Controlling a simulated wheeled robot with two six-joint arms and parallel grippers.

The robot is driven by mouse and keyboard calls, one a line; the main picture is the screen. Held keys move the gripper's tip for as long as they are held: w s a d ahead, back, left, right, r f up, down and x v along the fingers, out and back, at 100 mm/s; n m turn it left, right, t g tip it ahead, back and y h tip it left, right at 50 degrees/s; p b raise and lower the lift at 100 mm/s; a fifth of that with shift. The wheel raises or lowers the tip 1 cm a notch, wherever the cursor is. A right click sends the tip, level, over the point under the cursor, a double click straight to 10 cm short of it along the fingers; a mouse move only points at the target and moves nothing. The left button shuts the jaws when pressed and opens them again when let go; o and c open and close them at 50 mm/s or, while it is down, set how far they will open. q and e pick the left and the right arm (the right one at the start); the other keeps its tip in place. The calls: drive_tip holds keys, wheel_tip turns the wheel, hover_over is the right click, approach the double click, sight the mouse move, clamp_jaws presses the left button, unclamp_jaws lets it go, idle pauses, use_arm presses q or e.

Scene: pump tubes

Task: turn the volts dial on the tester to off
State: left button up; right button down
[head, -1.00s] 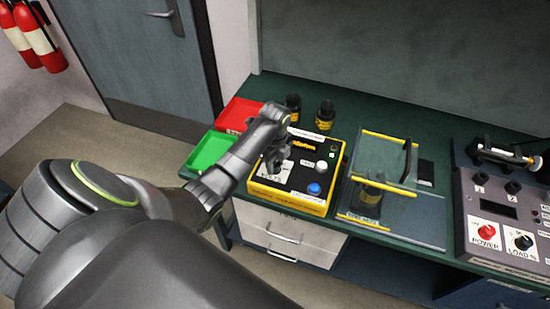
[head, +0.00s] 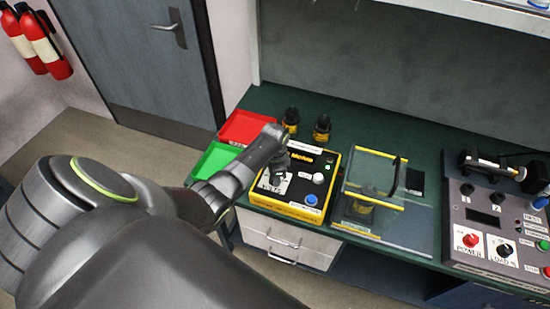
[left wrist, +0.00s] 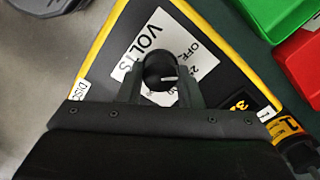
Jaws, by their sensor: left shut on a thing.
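The tester (head: 285,206) is a black-topped box with yellow edges on the green bench. In the left wrist view its white VOLTS label (left wrist: 148,42) shows, with OFF printed above and right of the dial. The volts dial (left wrist: 161,68) is a round black knob with a white pointer line, which points right, not up at OFF. My left gripper (left wrist: 160,77) is shut on the dial, one finger on each side. In the head view my left gripper (head: 277,174) is over the tester's left part and hides the dial. My right gripper is not in view.
A red tray (head: 243,126) and a green tray (head: 212,160) lie left of the tester. Black-and-yellow bottles (head: 322,130) stand behind it. A clear guard with yellow edges (head: 377,200) is close on its right. A grey control panel (head: 480,217) is farther right.

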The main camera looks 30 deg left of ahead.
use_arm(q)
drive_tip(key=shift+r+n, duration=0.1)
drive_tip(key=shift+n, duration=2.1)
drive_tip(key=shift+w, duration=0.1)
drive_tip(key=o, duration=1)
drive_tip(key=shift+r, duration=8.7)
